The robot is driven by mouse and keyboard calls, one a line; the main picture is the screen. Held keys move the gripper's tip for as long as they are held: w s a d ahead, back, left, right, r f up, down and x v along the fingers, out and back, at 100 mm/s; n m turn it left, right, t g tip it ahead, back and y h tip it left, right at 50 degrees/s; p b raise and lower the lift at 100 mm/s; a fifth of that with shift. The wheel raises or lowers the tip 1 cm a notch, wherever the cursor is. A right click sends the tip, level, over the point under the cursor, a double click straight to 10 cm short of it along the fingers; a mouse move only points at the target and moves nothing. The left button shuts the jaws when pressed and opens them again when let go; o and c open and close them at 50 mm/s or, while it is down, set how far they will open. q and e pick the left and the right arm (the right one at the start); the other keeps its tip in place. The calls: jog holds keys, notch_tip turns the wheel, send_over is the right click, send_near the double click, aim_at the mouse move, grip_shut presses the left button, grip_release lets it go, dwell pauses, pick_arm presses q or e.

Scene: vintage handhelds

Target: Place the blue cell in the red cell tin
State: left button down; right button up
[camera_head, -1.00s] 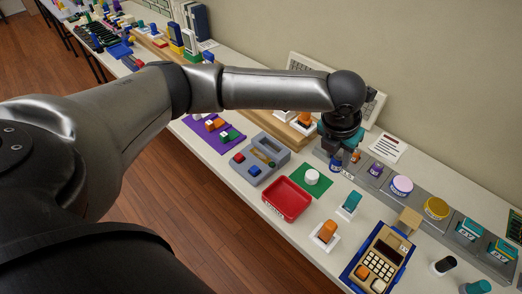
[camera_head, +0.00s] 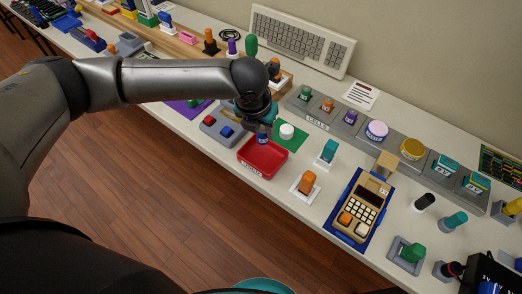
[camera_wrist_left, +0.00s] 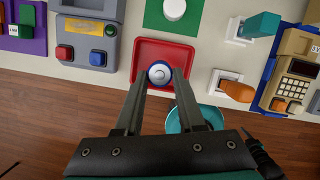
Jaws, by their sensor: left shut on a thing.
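The blue cell (camera_head: 263,138) is upright between the fingers of my left gripper (camera_head: 262,124), which is shut on it. In the left wrist view the cell's pale round top (camera_wrist_left: 159,73) shows between the two fingertips (camera_wrist_left: 158,84). The red cell tin (camera_head: 250,168) is a shallow open tray with a white label on its front. The cell is over the tin, toward its back part in the head view. I cannot tell whether its base touches the tin's floor.
A white round piece on a green mat (camera_head: 301,137) stands behind the tin. A grey tray with red and blue parts (camera_head: 216,138) is to its left. An orange piece on a white base (camera_head: 307,183) and a teal one (camera_head: 327,152) stand to its right.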

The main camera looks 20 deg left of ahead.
pick_arm(q)
notch_tip(320, 180, down, 8)
jog(key=shift+f+b, duration=0.1)
jog(key=shift+b, duration=0.85)
jog(key=shift+f, duration=0.15)
jog(key=c, duration=0.5)
grip_release()
jog(key=p+v, duration=0.3)
jog(key=v, duration=0.9)
jog(key=shift+r+p, duration=0.2)
jog(key=shift+p, duration=0.15)
